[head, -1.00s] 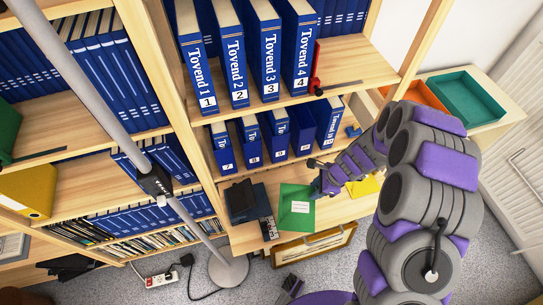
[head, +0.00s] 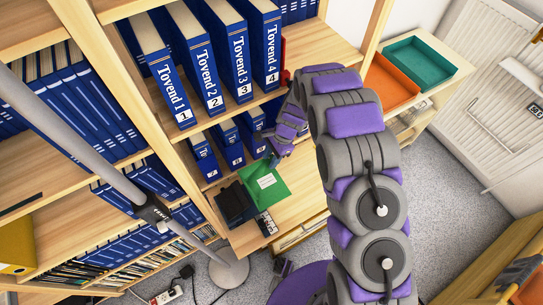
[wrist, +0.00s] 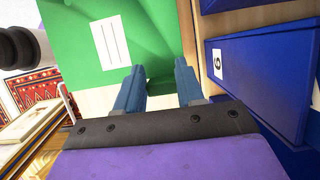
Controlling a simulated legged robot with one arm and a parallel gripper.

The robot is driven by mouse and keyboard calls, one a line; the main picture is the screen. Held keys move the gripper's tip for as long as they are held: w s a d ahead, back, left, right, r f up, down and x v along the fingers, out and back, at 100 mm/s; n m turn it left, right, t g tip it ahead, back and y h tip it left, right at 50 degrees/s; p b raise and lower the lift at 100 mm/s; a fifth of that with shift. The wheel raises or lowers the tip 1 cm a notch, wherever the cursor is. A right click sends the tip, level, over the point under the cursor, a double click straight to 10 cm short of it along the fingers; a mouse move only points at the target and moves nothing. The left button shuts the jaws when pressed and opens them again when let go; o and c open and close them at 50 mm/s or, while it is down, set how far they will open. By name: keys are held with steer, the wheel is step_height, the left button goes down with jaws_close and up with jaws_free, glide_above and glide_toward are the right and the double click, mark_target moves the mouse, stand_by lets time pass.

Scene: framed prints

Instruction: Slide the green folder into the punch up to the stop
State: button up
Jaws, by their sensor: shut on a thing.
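The green folder (head: 265,185), with a white label, lies on the wooden shelf board. My gripper (head: 274,158) is at its far edge, shut on it. The wrist view shows the folder (wrist: 75,35) ahead of my two blue fingers (wrist: 160,88); the exact grip line is hard to see. The dark punch (head: 236,204) stands just left of the folder. The folder's left edge is close against it or at its mouth; I cannot tell whether it is inside. The punch is not clearly seen in the wrist view.
Blue binders (head: 231,142) stand behind the folder, and one blue binder (wrist: 265,75) is close right of my fingers. A small keyed device (head: 266,224) lies in front of the punch. A grey pole (head: 85,135) crosses the left. Orange (head: 388,82) and teal (head: 420,62) trays sit at right.

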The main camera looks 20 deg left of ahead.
mark_target(264, 166)
steer(key=shift+w+f, duration=0.1)
steer(key=shift+f, duration=2)
steer(key=shift+s+a+f, duration=0.15)
steer(key=shift+s+f, duration=0.05)
steer(key=shift+s+a+f, duration=0.3)
steer(key=shift+s+a, duration=0.2)
steer(key=shift+s, duration=0.2)
steer(key=shift+s+a+f, duration=0.25)
steer(key=shift+s+a, duration=0.25)
steer(key=shift+s, duration=0.15)
steer(key=shift+s+a+f, duration=0.35)
steer(key=shift+s+f, duration=0.05)
steer(key=shift+s+a, duration=0.55)
steer(key=shift+s, duration=0.2)
steer(key=shift+s+a, duration=0.55)
steer(key=shift+s, duration=0.15)
steer(key=o, duration=1.1)
